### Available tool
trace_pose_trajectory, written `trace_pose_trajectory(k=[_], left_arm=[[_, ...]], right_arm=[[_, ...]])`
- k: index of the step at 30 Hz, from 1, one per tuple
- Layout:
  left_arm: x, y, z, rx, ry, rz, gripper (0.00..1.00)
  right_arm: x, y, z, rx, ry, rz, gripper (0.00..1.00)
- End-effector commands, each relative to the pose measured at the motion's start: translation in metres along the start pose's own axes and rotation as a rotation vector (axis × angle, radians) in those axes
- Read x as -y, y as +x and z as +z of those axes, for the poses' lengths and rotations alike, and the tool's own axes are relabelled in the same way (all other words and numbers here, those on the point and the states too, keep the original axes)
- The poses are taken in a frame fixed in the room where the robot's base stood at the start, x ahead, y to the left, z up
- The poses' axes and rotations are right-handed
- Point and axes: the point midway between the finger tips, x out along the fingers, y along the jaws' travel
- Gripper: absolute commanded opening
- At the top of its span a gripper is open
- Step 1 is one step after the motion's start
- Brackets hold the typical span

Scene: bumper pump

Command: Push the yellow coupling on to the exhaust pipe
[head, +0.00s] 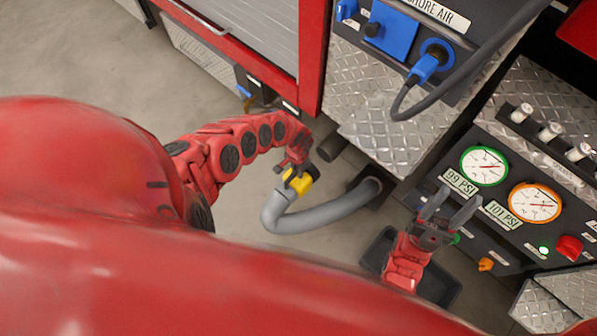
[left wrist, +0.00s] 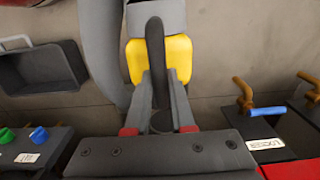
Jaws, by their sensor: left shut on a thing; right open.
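The yellow coupling (head: 303,183) sits on the end of the grey hose (head: 310,218). My left gripper (head: 297,173) is shut on the coupling. In the left wrist view my left gripper's fingers (left wrist: 158,90) close on a dark bar across the yellow coupling (left wrist: 179,54), with the grey hose (left wrist: 100,45) beside it. The dark exhaust pipe (head: 331,147) sticks out below the truck's side, up and right of the coupling and apart from it in the head view. My right gripper (head: 450,208) is open and empty before the gauge panel.
The hose curves to a dark outlet (head: 372,186) under the diamond-plate body. A black tray (head: 440,285) lies on the floor below my right gripper. Gauges (head: 485,166) and a blue shore plug (head: 427,66) with its cable are on the panels.

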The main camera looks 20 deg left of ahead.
Motion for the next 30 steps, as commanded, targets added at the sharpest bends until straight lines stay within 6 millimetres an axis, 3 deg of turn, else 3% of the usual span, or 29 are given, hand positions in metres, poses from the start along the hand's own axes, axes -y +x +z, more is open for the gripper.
trace_pose_trajectory(k=[18, 30], left_arm=[[0.0, 0.005, -0.05, -0.006, 0.001, -0.002, 0.0], [0.001, 0.001, -0.062, -0.005, -0.001, -0.001, 0.0]], right_arm=[[0.003, -0.062, 0.011, 0.0, 0.0, 0.0, 0.5], [0.004, -0.078, 0.013, 0.0, 0.0, 0.0, 0.5]])
